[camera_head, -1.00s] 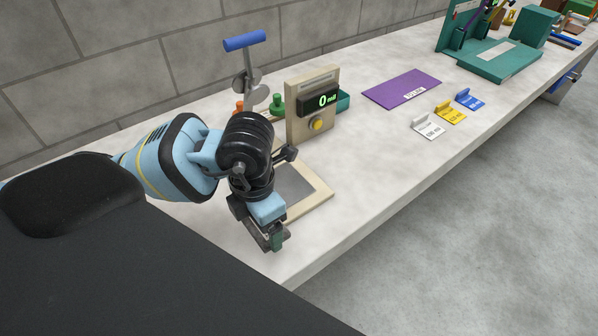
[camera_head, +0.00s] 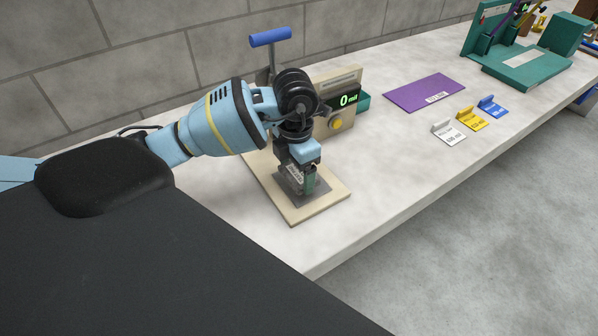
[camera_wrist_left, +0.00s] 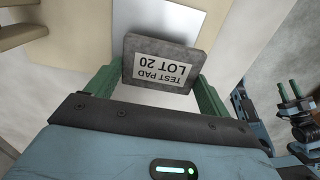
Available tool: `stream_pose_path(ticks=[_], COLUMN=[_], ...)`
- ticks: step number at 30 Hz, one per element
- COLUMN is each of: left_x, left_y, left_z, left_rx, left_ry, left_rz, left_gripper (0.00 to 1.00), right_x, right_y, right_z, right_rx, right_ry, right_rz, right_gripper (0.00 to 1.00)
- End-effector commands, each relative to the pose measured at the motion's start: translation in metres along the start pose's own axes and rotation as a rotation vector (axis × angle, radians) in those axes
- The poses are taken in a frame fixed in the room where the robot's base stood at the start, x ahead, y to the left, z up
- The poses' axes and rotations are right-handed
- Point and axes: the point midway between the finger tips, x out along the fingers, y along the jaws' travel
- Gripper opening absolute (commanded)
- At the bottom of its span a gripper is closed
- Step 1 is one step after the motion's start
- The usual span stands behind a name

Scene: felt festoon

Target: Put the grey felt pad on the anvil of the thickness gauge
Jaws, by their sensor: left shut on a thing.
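My left gripper (camera_head: 304,182) is shut on the grey felt pad (camera_head: 293,181), whose white label reads "TEST PAD LOT 20" in the left wrist view (camera_wrist_left: 160,48). The pad is pinched between two green fingertips. It is over the grey anvil plate (camera_head: 291,200) of the thickness gauge (camera_head: 346,90), low to it; I cannot tell whether they touch. The plate lies on a cream base (camera_head: 320,206) and also shows in the left wrist view (camera_wrist_left: 170,18). What seems to be my right gripper (camera_wrist_left: 288,88) shows small at the wrist view's right edge.
The gauge display reads 0. A blue-handled lever (camera_head: 270,37) rises behind my arm. A teal fixture (camera_head: 526,65) stands farther back. The bench's front edge is close.

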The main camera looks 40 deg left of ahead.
Motion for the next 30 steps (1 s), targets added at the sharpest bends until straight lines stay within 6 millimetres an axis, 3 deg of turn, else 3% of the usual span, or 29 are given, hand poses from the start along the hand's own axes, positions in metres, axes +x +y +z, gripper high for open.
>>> stream_pose_path(ticks=[14,21,30], left_x=[0.002,0.034,0.037], left_y=[0.014,0.014,0.015], left_z=[0.017,0.017,0.017], left_rx=[-0.001,0.0,0.0], left_ry=[-0.002,0.001,-0.002], left_rz=[-0.001,-0.002,0.0], left_gripper=[0.59,0.59,0.59], right_x=[0.001,0.0,0.0], right_y=[-0.001,0.0,0.0], right_z=[-0.001,-0.005,-0.005], right_rx=[0.004,0.003,0.003], right_ry=[0.001,0.01,0.009], right_rz=[0.0,0.001,0.001], right_gripper=[0.36,0.36,0.36])
